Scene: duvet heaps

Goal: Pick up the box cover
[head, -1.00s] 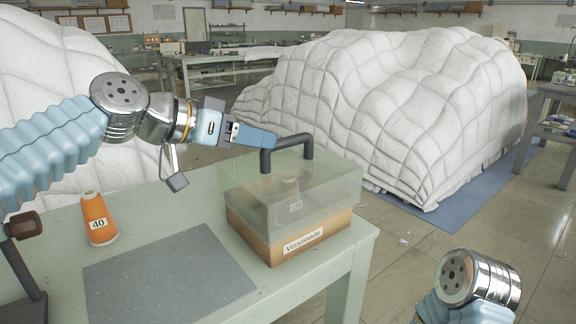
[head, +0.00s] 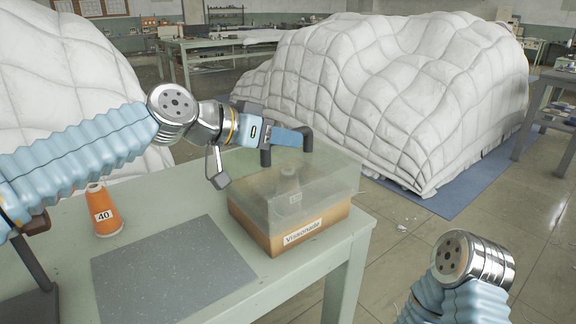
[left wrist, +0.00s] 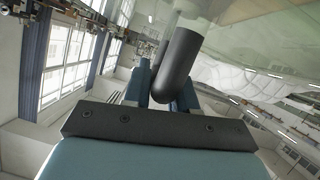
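The box cover (head: 330,172) is a clear, greenish lid with a dark handle (head: 307,140). A cone-like object shows dimly through the cover. My left gripper (head: 292,138) is at the handle, its fingers overlapping the crossbar and hiding much of it. In the left wrist view the handle (left wrist: 178,65) lies close by the blue fingers, covering part of the right one. Whether they are closed on it is unclear. My right gripper is out of view; only part of that arm shows.
The pale green table (head: 330,262) also bears an orange cone (head: 103,212) marked 40 and a grey speckled mat (head: 170,270). White duvet heaps (head: 390,95) stand behind and at left. Floor is open at right of the table.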

